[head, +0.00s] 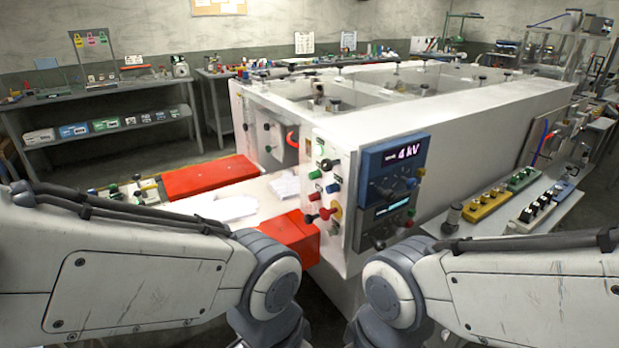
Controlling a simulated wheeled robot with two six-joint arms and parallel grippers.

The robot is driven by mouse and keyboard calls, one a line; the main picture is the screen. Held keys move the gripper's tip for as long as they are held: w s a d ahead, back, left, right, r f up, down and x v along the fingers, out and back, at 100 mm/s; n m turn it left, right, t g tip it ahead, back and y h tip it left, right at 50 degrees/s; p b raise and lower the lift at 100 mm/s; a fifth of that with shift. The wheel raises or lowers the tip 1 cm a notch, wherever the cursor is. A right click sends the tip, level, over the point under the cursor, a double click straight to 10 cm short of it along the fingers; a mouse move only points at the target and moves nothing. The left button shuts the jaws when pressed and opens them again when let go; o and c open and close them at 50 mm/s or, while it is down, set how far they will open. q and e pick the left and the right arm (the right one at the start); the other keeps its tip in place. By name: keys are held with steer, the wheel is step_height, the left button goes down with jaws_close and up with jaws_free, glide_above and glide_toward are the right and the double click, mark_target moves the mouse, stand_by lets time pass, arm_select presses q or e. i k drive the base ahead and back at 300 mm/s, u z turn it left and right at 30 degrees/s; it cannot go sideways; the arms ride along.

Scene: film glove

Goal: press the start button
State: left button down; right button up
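A large white machine (450,130) stands in front of me. A blue control unit (380,160) on its right face has a lit display reading "4 kV" (409,151). A darker unit (384,219) sits below it. The narrow front face carries several coloured knobs and buttons, among them a green one (333,188) and red ones (315,197). I cannot tell which control is the start button. My left and right arms come in from the lower corners and bend at the bottom centre. Both grippers are out of the picture.
Red blocks (209,177) flank a white surface at the machine's left. A side table (462,228) with yellow, green and white switch boxes stands at the right. A shelf (100,135) stands along the back left. Open floor shows between shelf and machine.

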mark_target(316, 174)
steer(key=u, duration=0.05)
steer(key=k, duration=0.5)
steer(key=u, duration=0.95)
steer(key=i, duration=0.7)
steer(key=z, duration=1.45)
